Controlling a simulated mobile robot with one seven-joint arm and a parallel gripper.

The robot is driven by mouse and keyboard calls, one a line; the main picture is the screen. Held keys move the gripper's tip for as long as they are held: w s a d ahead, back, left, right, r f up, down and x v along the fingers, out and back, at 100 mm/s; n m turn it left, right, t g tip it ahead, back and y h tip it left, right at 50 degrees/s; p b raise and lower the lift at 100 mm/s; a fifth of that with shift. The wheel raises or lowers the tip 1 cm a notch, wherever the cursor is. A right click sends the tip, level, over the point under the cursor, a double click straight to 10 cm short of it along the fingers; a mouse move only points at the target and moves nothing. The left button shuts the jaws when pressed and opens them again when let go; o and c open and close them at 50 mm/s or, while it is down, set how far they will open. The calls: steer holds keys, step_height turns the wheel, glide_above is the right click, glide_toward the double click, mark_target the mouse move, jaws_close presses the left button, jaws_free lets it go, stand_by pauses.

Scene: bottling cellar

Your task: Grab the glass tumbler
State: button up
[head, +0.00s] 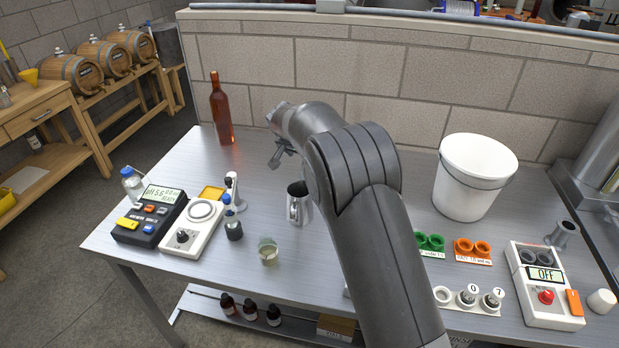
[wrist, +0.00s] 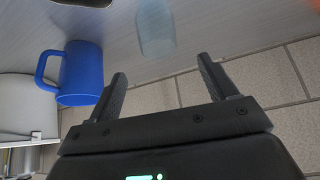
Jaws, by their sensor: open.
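A clear, pale blue glass (wrist: 155,28), which looks like the tumbler, stands on the metal table in the wrist view. In the head view my gripper (head: 277,155) hangs above the back of the table, right of the brown bottle.
A blue mug (wrist: 82,74) stands left of the glass in the wrist view. A white bucket (head: 474,180) is at the back right. A brown bottle (head: 221,112), a metal jug (head: 299,207) and a small beaker (head: 268,252) stand on the table (head: 330,262). A block wall (head: 350,66) rises behind.

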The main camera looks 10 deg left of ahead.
steer(key=x, duration=0.8)
steer(key=shift+f, duration=0.2)
steer(key=shift+c, duration=0.4)
steer(key=shift+r, duration=0.1)
steer(key=c, duration=1)
